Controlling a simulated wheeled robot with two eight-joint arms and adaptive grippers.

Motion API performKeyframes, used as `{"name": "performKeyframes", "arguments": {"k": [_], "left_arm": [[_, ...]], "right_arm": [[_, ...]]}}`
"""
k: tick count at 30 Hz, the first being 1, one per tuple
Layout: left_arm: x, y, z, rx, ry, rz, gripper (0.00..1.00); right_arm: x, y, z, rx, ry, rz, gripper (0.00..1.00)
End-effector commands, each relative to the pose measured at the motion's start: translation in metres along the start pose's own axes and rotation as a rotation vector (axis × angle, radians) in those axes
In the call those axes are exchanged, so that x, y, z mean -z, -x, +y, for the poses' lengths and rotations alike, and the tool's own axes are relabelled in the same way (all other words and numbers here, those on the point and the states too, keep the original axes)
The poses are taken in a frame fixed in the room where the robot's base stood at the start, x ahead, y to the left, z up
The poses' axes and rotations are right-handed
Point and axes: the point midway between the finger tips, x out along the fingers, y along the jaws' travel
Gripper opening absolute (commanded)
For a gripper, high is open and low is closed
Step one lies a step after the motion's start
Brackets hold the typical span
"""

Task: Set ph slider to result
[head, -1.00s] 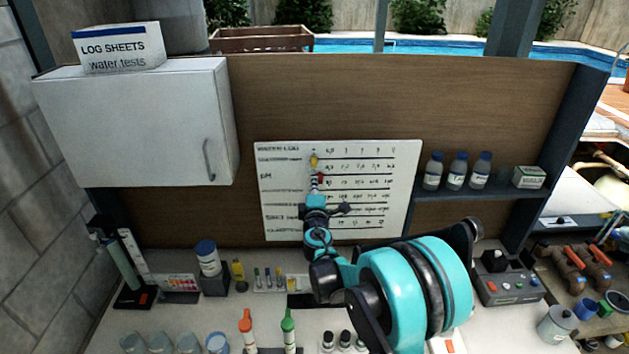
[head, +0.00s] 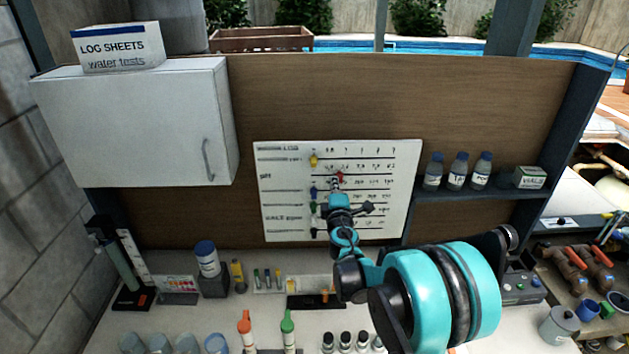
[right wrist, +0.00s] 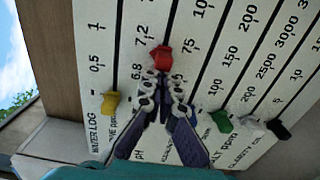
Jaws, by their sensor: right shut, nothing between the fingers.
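The white water log board (head: 400,215) hangs on the wooden back wall, with printed scales and coloured sliders. The red slider (head: 340,176) is on the pH row, right of the other sliders. In the right wrist view the red slider (right wrist: 160,58) stands between the 6.8 and 7.2 labels. My right gripper (head: 335,183) is shut and empty at the board. In the right wrist view its fingertips (right wrist: 163,84) are close beside the red slider, on its low-value side; I cannot tell whether they touch. My left gripper is not in view.
Yellow (head: 313,160), blue (head: 314,191) and green (head: 313,208) sliders are at the left of their rows. A shelf with bottles (head: 458,171) is right of the board, a white cabinet (head: 130,125) left. Test bottles and markers (head: 288,333) crowd the counter below.

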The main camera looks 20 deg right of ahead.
Motion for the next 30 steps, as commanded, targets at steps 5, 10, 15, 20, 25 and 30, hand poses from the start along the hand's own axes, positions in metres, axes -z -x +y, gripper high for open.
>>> {"name": "performKeyframes", "arguments": {"k": [5,10,15,20,25,30], "left_arm": [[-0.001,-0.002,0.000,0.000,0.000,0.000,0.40],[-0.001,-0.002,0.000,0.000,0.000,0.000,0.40],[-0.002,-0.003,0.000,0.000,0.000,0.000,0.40],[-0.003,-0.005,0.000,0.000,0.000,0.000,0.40],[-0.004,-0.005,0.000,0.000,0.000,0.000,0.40],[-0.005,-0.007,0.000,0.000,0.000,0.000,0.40]], "right_arm": [[-0.012,0.000,0.000,0.000,0.000,-0.001,0.00],[-0.010,0.000,0.000,0.000,0.000,0.001,0.00],[-0.003,0.000,-0.001,0.000,0.000,0.001,0.00],[0.003,0.000,-0.001,0.000,0.000,0.001,0.00],[0.004,0.006,0.000,0.000,0.000,0.001,0.00],[0.004,0.025,-0.001,0.000,0.000,0.001,0.00]]}}
